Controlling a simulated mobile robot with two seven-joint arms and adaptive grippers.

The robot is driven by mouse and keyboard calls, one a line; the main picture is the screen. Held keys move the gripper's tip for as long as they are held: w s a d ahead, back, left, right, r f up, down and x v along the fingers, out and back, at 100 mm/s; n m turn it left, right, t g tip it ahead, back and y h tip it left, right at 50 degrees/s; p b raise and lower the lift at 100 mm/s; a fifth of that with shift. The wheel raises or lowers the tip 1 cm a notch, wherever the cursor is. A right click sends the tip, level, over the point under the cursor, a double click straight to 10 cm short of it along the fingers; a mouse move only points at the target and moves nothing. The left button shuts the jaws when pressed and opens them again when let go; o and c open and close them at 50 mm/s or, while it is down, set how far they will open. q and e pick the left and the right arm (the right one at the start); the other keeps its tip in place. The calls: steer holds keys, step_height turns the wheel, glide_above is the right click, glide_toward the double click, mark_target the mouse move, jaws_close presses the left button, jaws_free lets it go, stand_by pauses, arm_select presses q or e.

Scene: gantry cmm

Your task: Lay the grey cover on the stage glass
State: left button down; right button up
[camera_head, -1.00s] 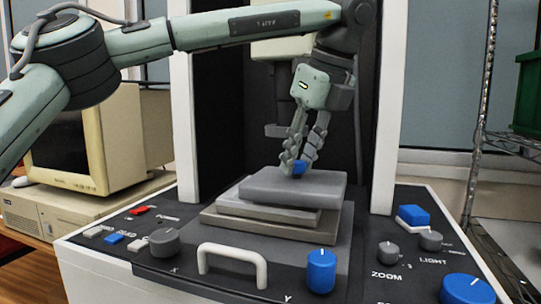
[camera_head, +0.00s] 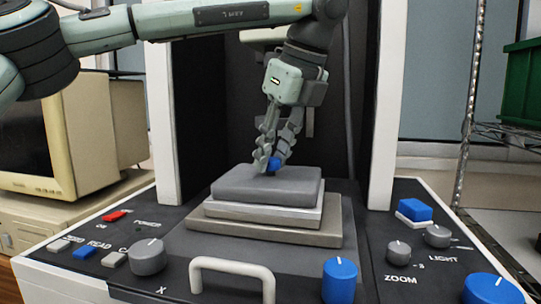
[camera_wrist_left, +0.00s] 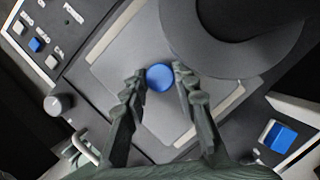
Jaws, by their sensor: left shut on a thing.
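The grey cover (camera_head: 267,187) is a flat, rounded slab with a blue knob (camera_head: 274,165) on top. My left gripper (camera_head: 270,163) is shut on the blue knob from above, and the left wrist view shows the knob (camera_wrist_left: 160,78) between its fingertips. The cover is at the top of the stage stack, over the stage glass plate (camera_head: 310,219), and looks nearly level. Whether a thin gap is left beneath the cover cannot be told. The stage base (camera_head: 270,232) lies lower. My right gripper is not in view.
A dark round part (camera_wrist_left: 235,30) of the machine hangs close to the fingers in the left wrist view. A white handle (camera_head: 232,268), dials and buttons line the console front. White pillars (camera_head: 384,120) flank the stage. A beige monitor (camera_head: 75,140) stands at left.

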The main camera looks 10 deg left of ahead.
arm_select(q)
steer(key=c, duration=1.2)
jaws_free()
steer(key=shift+d+r, duration=0.15)
steer(key=shift+r, duration=0.2)
steer(key=s+d+b, duration=0.2)
steer(key=s+d, duration=0.5)
steer(key=d, duration=0.3)
steer(key=shift+r, duration=0.2)
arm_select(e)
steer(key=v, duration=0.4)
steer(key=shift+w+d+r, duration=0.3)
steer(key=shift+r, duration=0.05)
